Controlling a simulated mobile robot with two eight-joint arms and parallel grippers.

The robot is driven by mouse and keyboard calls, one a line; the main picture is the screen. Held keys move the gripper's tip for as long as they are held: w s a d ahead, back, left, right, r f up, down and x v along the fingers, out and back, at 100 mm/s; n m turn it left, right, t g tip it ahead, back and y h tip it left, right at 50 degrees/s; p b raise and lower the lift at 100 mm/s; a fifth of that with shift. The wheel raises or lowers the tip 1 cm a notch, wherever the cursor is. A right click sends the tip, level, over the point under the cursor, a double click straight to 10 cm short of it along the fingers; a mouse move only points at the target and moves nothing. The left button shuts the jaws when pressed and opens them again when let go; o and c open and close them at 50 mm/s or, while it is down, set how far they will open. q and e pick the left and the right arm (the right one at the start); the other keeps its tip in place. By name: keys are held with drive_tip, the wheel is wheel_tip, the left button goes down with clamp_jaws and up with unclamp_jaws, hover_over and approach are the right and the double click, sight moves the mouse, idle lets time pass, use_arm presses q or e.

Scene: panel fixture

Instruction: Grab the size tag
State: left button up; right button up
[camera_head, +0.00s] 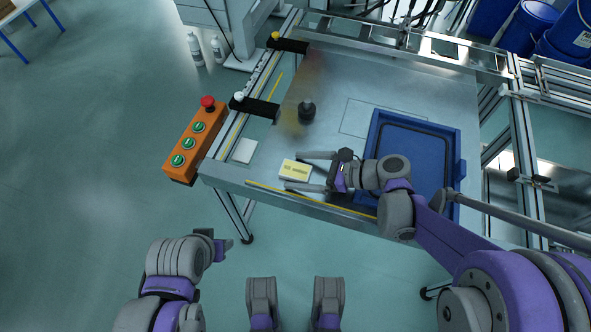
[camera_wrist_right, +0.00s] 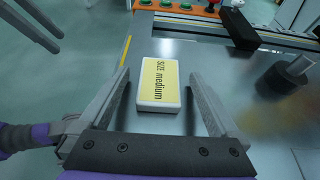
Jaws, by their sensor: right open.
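The size tag (camera_head: 295,170) is a small white block with a yellow top, lying on the metal table near its front edge. In the right wrist view the tag (camera_wrist_right: 159,84) reads "SIZE medium". My right gripper (camera_head: 309,171) is open, with one finger on each side of the tag's near end. In the right wrist view the fingers of my right gripper (camera_wrist_right: 160,90) stand apart from the tag, with gaps on both sides.
A blue tray (camera_head: 455,150) lies on the table (camera_head: 350,80) right of the tag. A dark knob-like object (camera_head: 307,112) stands behind it. A white square block (camera_head: 244,151) lies to the left. An orange button box (camera_head: 195,140) is mounted at the left edge.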

drive_tip(key=c, duration=1.4)
drive_tip(key=shift+c, duration=0.2)
